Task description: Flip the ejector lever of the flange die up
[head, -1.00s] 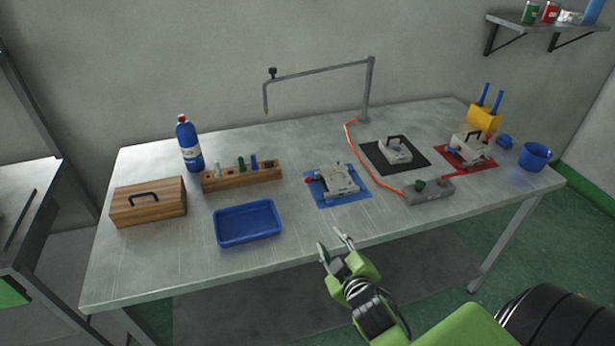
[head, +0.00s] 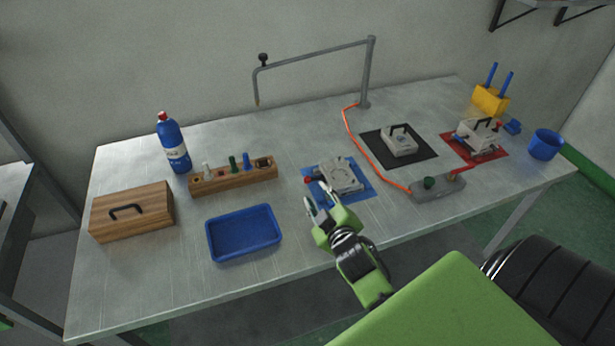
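A grey metal die (head: 341,174) lies on a blue mat (head: 361,187), with a red-knobbed lever (head: 309,180) sticking out low at its left side. Another die (head: 478,135) with a black handle and a red knob sits on a red mat (head: 460,149). A third die (head: 400,143) with a black handle is on a black mat (head: 427,156). No label shows which is the flange die. My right gripper (head: 317,195) is open and empty, at the front left of the blue-mat die near the red knob; contact cannot be told. My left gripper is not in view.
A blue tray (head: 243,258), a wooden box (head: 133,211), a wooden rack (head: 234,177) and a blue bottle (head: 173,143) stand left. A grey block (head: 437,187) with an orange hose lies right. A blue cup (head: 545,144) and yellow holder (head: 489,99) are far right.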

